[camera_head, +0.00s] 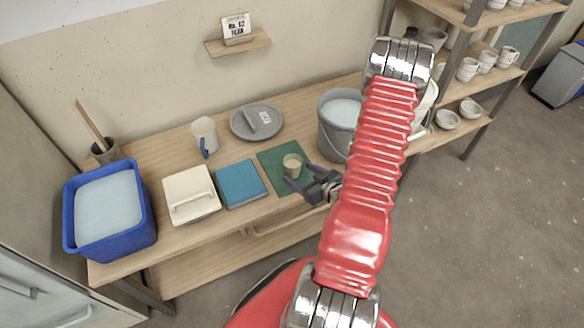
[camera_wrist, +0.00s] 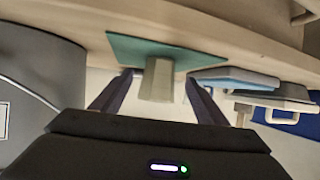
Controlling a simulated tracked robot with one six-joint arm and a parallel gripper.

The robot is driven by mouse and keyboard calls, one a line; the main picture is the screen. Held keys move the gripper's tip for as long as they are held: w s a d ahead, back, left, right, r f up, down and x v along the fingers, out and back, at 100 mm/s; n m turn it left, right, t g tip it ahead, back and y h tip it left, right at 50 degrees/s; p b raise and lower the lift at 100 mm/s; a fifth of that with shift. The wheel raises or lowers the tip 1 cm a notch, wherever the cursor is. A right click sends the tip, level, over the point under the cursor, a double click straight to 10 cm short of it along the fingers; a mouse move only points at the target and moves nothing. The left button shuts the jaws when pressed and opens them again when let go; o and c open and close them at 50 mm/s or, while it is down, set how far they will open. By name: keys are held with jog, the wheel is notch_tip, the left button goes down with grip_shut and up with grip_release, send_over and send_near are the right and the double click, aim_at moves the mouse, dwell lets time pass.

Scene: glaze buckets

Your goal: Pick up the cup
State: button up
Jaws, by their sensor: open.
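A small beige cup (camera_head: 292,166) stands on a dark green mat (camera_head: 276,155) on the wooden table. My gripper (camera_head: 300,180) is open, just in front of the cup, with its fingers pointing at it. In the wrist view the cup (camera_wrist: 158,80) shows between the two open fingers (camera_wrist: 158,90), upside down in the picture, with the green mat (camera_wrist: 125,45) at its base. I cannot tell whether the fingers touch the cup.
A grey bucket (camera_head: 333,138) stands right of the mat. A white jug (camera_head: 204,133) and a grey lid (camera_head: 243,120) are behind.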

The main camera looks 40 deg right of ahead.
aim_at(293, 161)
jog(key=shift+w+f, duration=0.1)
jog(key=shift+w, duration=0.1)
jog(key=shift+x, duration=2.5)
jog(key=shift+d, duration=0.1)
jog(key=shift+c, duration=0.5)
jog(key=c, duration=1.1)
jog(key=shift+r, duration=5.15)
